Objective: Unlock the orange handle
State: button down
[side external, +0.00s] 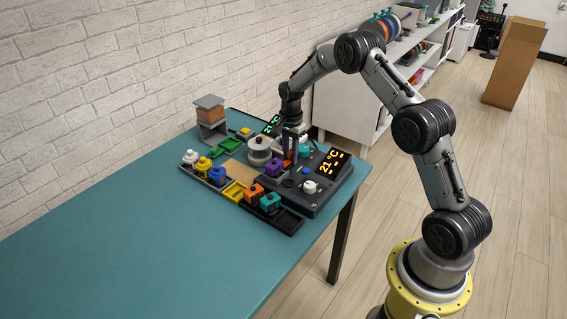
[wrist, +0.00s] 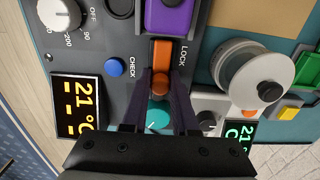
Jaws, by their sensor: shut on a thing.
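The orange handle (wrist: 161,52) is on the dark control panel (wrist: 100,30), beside the printed word LOCK. It is a bar with a round orange knob (wrist: 160,84) at its near end in the wrist view. My gripper (wrist: 161,78) is shut on the orange handle, one dark finger on each side of the knob. In the side view my gripper (side external: 292,150) points down at the panel, and only a small orange bit of the handle shows at its tips.
A teal knob (wrist: 158,116) sits close behind the handle, between my fingers. A purple block (wrist: 168,14) stands just past the handle. A blue button (wrist: 114,67), a 21 °C display (wrist: 76,105) and a grey round spool-like part (wrist: 246,72) are near. The table's left front (side external: 110,250) is clear.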

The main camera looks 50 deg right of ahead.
aim_at(290, 153)
jog(key=shift+d, duration=0.1)
jog(key=c, duration=0.9)
grip_release()
jog(key=shift+r, duration=0.1)
jog(key=shift+r, duration=3.45)
